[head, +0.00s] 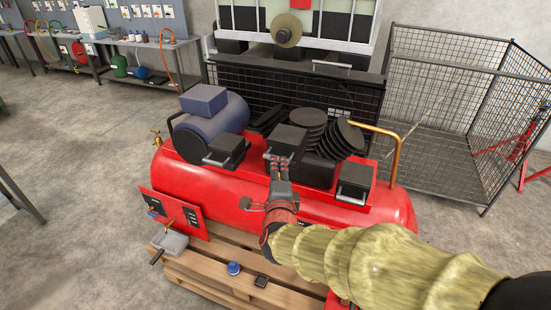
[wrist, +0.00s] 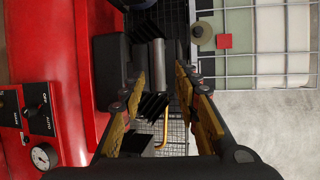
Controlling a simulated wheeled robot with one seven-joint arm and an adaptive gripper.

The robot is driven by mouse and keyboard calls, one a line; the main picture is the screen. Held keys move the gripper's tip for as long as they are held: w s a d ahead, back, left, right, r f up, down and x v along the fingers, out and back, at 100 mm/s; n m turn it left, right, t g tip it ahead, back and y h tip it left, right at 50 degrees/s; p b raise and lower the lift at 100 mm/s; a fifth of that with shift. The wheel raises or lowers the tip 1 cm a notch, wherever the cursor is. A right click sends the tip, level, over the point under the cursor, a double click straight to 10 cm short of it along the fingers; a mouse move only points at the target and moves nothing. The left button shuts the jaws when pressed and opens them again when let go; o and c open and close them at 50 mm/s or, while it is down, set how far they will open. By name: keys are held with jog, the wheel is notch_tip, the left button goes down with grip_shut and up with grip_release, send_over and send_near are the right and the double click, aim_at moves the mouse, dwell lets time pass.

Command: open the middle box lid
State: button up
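The middle box (head: 287,138) is a dark box on top of the red compressor, and its lid looks shut. My gripper (head: 279,161) is at its front face, covering most of its handle in the head view. In the wrist view, a silver handle bar (wrist: 157,62) lies between the two fingers of my gripper (wrist: 162,78), nearer the left finger. The fingers stand apart and do not look closed on the bar. Whether either finger touches it, I cannot tell.
A left box (head: 226,148) and a right box (head: 354,181), both with handles, flank the middle one. The red compressor tank (head: 200,186) lies on a wooden pallet (head: 215,275). A brass pipe (head: 396,150) rises at the right. A wire cage (head: 440,125) stands behind.

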aim_at(285, 146)
jog(key=w, duration=0.3)
jog(key=w+f, duration=0.1)
jog(key=w, duration=0.3)
jog(key=shift+a+f+b, duration=0.2)
jog(key=shift+b, duration=0.2)
jog(key=shift+c, duration=0.4)
jog(key=c, duration=0.7)
grip_shut()
